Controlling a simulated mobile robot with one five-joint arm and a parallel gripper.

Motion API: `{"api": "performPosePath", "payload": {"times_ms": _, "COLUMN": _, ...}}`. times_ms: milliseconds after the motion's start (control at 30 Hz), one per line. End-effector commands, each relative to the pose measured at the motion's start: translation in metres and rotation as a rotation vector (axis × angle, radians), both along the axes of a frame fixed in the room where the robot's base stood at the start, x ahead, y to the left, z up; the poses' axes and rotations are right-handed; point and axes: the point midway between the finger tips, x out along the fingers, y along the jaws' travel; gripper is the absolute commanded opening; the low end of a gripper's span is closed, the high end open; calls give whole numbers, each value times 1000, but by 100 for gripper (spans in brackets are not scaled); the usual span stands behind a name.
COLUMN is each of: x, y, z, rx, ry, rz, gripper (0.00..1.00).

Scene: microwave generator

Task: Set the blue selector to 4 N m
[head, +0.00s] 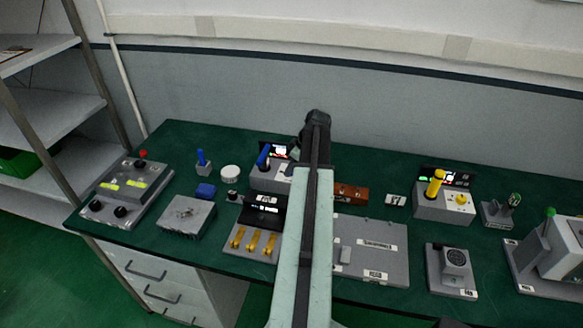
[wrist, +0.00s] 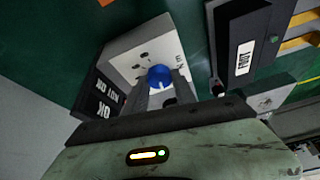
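The blue selector (wrist: 159,76) is a round blue knob with a white mark, on the pale face of a grey box in the wrist view. The box carries a black panel reading "OK" and "NOT OK" (wrist: 102,98). The fingers of my gripper (wrist: 161,85) stand on either side of the knob, with little or no gap; whether they touch it I cannot tell. In the head view the box (head: 268,181) with a blue handle (head: 263,155) stands left of my arm, which partly covers it. The scale and its setting are too small to read.
A black unit with a "FOOT" label (wrist: 244,55) rises close to the right of the box in the wrist view. In the head view, yellow levers (head: 254,241) stand in front of it. Another blue lever (head: 201,157) and a white round piece (head: 230,172) stand to the left.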

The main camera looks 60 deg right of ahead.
Motion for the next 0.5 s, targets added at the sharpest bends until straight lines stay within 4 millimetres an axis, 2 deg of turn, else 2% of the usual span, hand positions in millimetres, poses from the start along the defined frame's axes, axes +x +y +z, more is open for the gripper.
{"api": "performPosePath", "payload": {"times_ms": 267, "x": 0, "y": 1, "z": 1, "rx": -15, "ry": -11, "rz": -59, "gripper": 0}}
{"api": "performPosePath", "payload": {"times_ms": 500, "x": -1, "y": 4, "z": 1, "rx": -15, "ry": -10, "rz": -208, "gripper": 0}}
